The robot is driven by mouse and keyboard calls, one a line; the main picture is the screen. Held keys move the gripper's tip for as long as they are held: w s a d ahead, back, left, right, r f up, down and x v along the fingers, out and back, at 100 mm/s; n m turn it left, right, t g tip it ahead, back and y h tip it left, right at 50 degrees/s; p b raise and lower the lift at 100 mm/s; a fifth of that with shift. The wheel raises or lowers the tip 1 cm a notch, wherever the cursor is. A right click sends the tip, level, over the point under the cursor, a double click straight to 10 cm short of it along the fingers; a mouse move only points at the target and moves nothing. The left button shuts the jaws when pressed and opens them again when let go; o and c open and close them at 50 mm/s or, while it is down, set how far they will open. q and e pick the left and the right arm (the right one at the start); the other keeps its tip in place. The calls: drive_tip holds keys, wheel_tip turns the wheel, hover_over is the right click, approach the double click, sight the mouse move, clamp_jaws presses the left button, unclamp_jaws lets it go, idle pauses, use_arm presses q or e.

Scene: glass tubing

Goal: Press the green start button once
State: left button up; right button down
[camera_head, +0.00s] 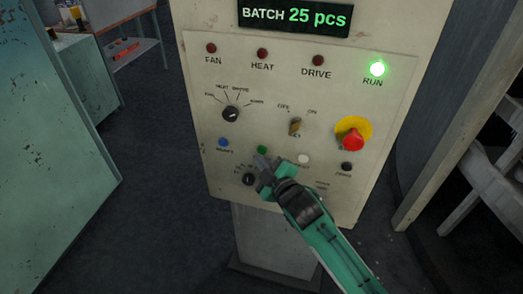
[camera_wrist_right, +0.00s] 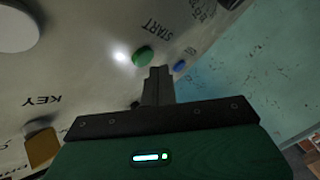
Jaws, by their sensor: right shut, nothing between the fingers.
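The green start button (camera_head: 262,150) sits in the lower row of the cream control panel (camera_head: 215,165), right of a blue button (camera_head: 223,143). My right gripper (camera_head: 262,162) is shut and empty, with its tips just below the green button in the head view. In the right wrist view the green button (camera_wrist_right: 143,56) shows beside the word START, just beyond the shut fingertips (camera_wrist_right: 158,70). I cannot tell whether the tips touch it. The green RUN lamp (camera_head: 377,69) is lit. The FAN, HEAT and DRIVE lamps are dark red. My left gripper is not in view.
A red emergency knob (camera_head: 353,139) on a yellow base, a key switch (camera_head: 295,127), a white button (camera_head: 303,160), a black button (camera_head: 346,167) and a rotary dial (camera_head: 230,114) are nearby. The display (camera_head: 294,17) reads BATCH 25 pcs. A teal cabinet (camera_head: 45,130) stands left.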

drive_tip(key=s, duration=0.1)
drive_tip(key=s+a+p, duration=0.1)
drive_tip(key=s, duration=0.2)
drive_tip(key=shift+s+a, duration=0.3)
drive_tip(key=shift+s, duration=0.1)
idle(0.5)
